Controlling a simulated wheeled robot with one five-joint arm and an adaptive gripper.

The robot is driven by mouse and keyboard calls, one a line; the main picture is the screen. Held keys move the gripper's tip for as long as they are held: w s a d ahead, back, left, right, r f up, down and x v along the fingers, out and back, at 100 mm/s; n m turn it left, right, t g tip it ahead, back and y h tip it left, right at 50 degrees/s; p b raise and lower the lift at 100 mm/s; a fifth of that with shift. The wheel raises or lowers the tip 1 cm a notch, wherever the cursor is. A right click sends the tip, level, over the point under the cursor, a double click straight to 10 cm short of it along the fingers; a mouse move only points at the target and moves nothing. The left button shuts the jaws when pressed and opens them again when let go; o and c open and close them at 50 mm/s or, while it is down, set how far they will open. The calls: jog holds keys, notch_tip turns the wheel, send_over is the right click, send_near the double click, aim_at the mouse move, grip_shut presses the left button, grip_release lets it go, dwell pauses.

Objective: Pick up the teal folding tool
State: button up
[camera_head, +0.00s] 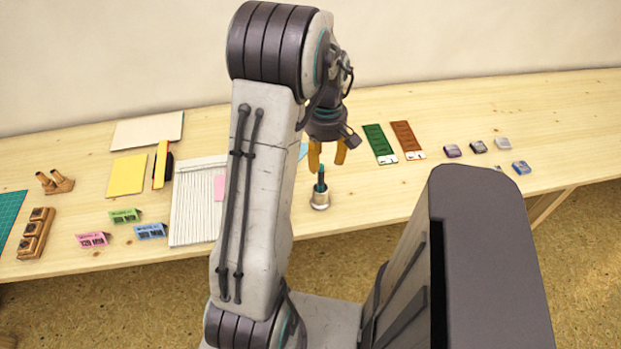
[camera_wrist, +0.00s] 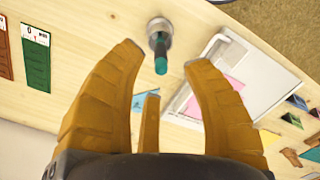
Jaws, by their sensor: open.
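The teal folding tool (camera_head: 321,178) stands upright in a small metallic round holder (camera_head: 320,201) near the table's front edge. In the wrist view the teal tool (camera_wrist: 161,60) rises from its holder (camera_wrist: 159,27), beyond and between my open finger tips. My gripper (camera_head: 327,158) has orange fingers and is open and empty. It hangs just above the tool in the head view, apart from it. The lower part of the tool is hidden inside the holder.
A white ridged board (camera_head: 195,205) with a pink sheet lies left of the holder. Green (camera_head: 380,144) and rust-brown (camera_head: 407,140) strips lie to the right, with several small inkpads (camera_head: 478,147) beyond. Small folded cards (camera_head: 150,231) stand at left. Table between holder and strips is clear.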

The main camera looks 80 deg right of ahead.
aim_at(321, 189)
jog(key=shift+w+d+n, duration=0.15)
jog(key=shift+n, duration=0.75)
jog(key=n, duration=0.5)
jog(key=shift+n, duration=0.3)
jog(key=shift+w+f+p, duration=0.1)
jog(key=shift+f+p, duration=0.2)
jog(key=shift+f, duration=3.3)
grip_shut()
